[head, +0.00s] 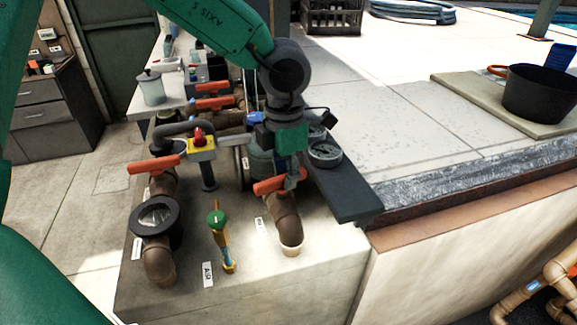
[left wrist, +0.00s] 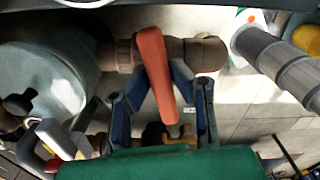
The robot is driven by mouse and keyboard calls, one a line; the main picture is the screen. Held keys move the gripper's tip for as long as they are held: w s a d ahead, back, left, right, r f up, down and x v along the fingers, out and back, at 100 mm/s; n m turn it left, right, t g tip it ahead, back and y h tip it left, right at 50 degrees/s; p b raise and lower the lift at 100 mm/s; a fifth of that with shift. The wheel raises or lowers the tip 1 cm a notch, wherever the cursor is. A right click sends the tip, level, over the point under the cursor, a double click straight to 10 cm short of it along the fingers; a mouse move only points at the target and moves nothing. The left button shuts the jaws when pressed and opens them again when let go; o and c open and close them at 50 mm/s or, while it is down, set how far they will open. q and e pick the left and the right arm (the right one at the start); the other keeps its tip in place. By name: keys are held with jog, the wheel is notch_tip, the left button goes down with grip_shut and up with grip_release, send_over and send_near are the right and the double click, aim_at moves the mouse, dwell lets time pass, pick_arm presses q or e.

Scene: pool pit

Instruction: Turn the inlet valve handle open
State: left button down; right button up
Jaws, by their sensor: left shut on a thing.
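An orange valve handle (head: 279,182) sits on a brown pipe elbow at the front right of the concrete block. My left gripper (head: 291,178) reaches down to this handle from above and is shut on it. In the left wrist view the handle (left wrist: 153,62) runs between the two blue-grey fingers of my left gripper (left wrist: 156,84). A white label (head: 261,226) lies beside this pipe, too small to read. A second orange handle (head: 153,165) sits on the left pipe. My right gripper is in neither view.
A green-topped valve (head: 216,218) stands between the front pipes, with a black-rimmed round fitting (head: 154,216) to the left. A yellow box with a red knob (head: 201,148) is behind. A dark ledge (head: 345,190) with gauges (head: 325,153) borders the right side. More orange handles lie farther back.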

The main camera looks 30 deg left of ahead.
pick_arm(q)
jog(key=n+p, duration=0.3)
jog(key=shift+s+a+n, duration=0.2)
jog(key=shift+s+n, duration=0.05)
jog(key=shift+n, duration=0.15)
jog(key=n+p, duration=0.2)
jog(key=n, duration=0.1)
jog(key=shift+a+f+n, duration=0.15)
jog(key=shift+n, duration=0.15)
jog(key=n+p, duration=0.1)
jog(key=n, duration=0.2)
jog(key=shift+s+a+n+p, duration=0.1)
jog(key=shift+n+p, duration=0.2)
jog(key=shift+p, duration=0.1)
jog(key=shift+s+a+f+n+p, duration=0.1)
jog(key=shift+n+p, duration=0.1)
jog(key=shift+n, duration=0.9)
jog(key=shift+f+n+p, duration=0.1)
jog(key=shift+n+p, duration=0.05)
jog(key=shift+n, duration=0.95)
jog(key=shift+r, duration=0.1)
jog(key=c, duration=1.4)
grip_release()
jog(key=shift+c, duration=0.2)
jog(key=shift+d+r, duration=0.1)
jog(key=shift+d, duration=0.1)
